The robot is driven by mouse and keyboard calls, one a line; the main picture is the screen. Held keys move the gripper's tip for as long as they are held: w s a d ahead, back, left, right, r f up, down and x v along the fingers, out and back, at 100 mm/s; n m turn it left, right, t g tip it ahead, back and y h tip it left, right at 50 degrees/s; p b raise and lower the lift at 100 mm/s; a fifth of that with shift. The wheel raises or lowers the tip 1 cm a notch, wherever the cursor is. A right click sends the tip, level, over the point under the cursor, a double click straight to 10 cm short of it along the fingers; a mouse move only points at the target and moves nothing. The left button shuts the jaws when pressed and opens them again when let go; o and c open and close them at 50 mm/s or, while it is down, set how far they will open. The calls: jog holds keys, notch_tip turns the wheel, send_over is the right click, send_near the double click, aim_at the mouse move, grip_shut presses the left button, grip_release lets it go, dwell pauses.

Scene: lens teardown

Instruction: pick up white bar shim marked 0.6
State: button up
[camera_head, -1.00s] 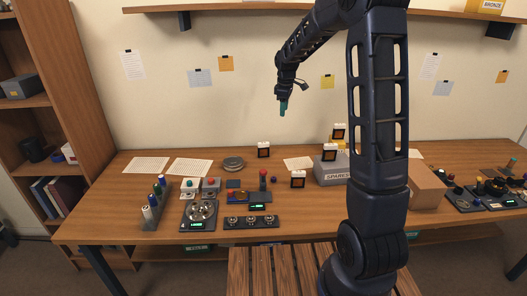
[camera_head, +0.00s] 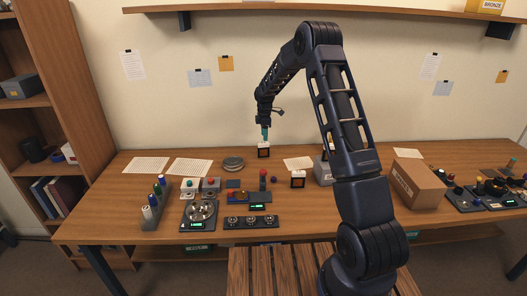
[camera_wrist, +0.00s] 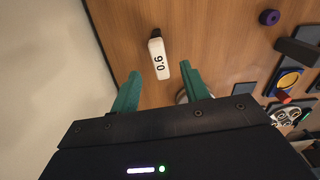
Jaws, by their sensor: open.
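The white bar shim (camera_wrist: 160,60) shows in the wrist view, with black 0.6 on its face. It is on the wooden table, near the top middle of the view. My gripper (camera_wrist: 160,75) is open, with one teal finger to the left of the shim and one to the right in the picture. The fingers are empty and the shim appears below and between them, without visible contact. I cannot tell whether that block is the shim.
A purple ring (camera_wrist: 269,17) lies to the right in the wrist view. Trays and small parts crowd the table's middle in the head view, with a round metal disc (camera_head: 233,163) left of my gripper. A cardboard box (camera_head: 417,183) stands at the right. The wall is close behind.

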aim_at(263, 147)
jog(key=f, duration=0.9)
jog(key=shift+a+f, duration=0.1)
jog(key=shift+a, duration=0.15)
grip_shut()
